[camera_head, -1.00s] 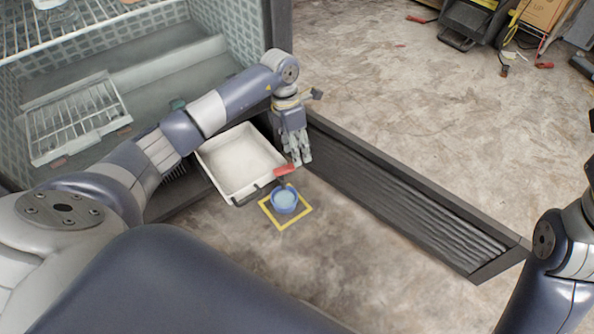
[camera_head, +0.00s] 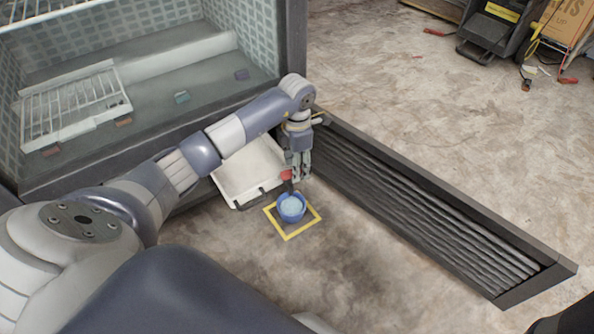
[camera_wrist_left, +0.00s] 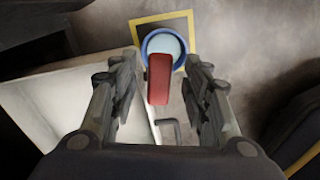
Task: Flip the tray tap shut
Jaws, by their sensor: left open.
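The white tray (camera_head: 236,188) sits low in front of the freezer, partly hidden by my left arm in the head view; its pale wall also shows in the wrist view (camera_wrist_left: 50,100). The tap's red lever (camera_head: 287,175) is at the tray's near right corner, above a blue bucket (camera_head: 291,208) holding pale liquid. My left gripper (camera_head: 302,178) is open, pointing down beside the lever. In the wrist view the red lever (camera_wrist_left: 159,80) lies between the two spread fingers, with a gap on each side. Contact is not visible. My right gripper is out of view.
The bucket stands inside a yellow floor square (camera_head: 287,238). A dark ribbed floor grate (camera_head: 430,205) runs along the right. The freezer's open interior with a wire rack (camera_head: 75,105) is behind. The floor in front is clear.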

